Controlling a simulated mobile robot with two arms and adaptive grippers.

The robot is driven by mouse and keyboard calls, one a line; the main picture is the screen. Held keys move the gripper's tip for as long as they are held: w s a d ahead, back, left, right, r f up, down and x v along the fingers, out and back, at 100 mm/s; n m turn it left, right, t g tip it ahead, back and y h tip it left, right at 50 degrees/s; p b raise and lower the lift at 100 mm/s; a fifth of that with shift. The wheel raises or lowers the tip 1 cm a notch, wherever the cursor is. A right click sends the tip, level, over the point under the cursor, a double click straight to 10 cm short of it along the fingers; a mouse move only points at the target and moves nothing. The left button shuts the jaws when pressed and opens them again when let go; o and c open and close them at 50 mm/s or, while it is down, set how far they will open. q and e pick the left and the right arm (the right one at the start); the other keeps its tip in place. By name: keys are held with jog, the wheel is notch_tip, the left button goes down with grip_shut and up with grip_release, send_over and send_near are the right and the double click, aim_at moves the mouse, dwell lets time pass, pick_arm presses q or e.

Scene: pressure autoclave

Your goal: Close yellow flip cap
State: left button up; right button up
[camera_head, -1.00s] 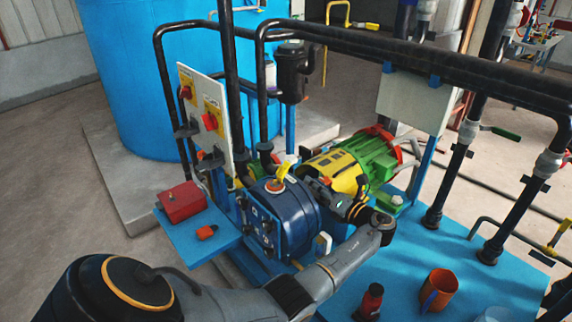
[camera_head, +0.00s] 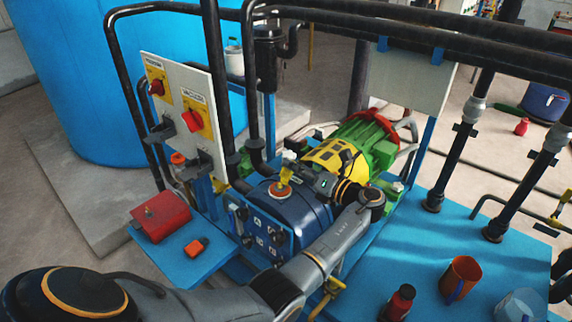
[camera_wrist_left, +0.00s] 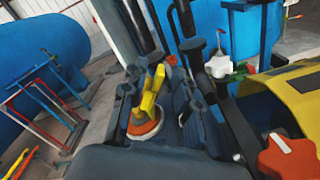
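The yellow flip cap (camera_head: 284,175) stands raised on an orange-red ring (camera_head: 279,191) on top of the dark blue tank (camera_head: 305,216). In the left wrist view the flip cap (camera_wrist_left: 152,92) shows upright and slightly tilted, with its ring (camera_wrist_left: 145,127) below. My left gripper (camera_head: 308,178) reaches in just right of the cap in the head view. In the wrist view the dark fingers of my left gripper (camera_wrist_left: 157,95) are apart, one on each side of the cap in the picture. I cannot tell whether they touch it. My right gripper is not in view.
A green and yellow motor (camera_head: 358,145) stands close behind my left gripper. A panel with red switches (camera_head: 185,110) and black pipes (camera_head: 216,90) stand left of and behind the tank. A red box (camera_head: 160,217) lies at left. An orange mug (camera_head: 460,277) and red bottle (camera_head: 398,302) stand at right.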

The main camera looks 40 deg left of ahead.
pick_arm(q)
jog(key=shift+d+r, duration=0.1)
jog(key=shift+d, duration=0.05)
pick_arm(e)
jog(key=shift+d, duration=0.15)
pick_arm(q)
jog(key=shift+c, duration=0.9)
grip_shut()
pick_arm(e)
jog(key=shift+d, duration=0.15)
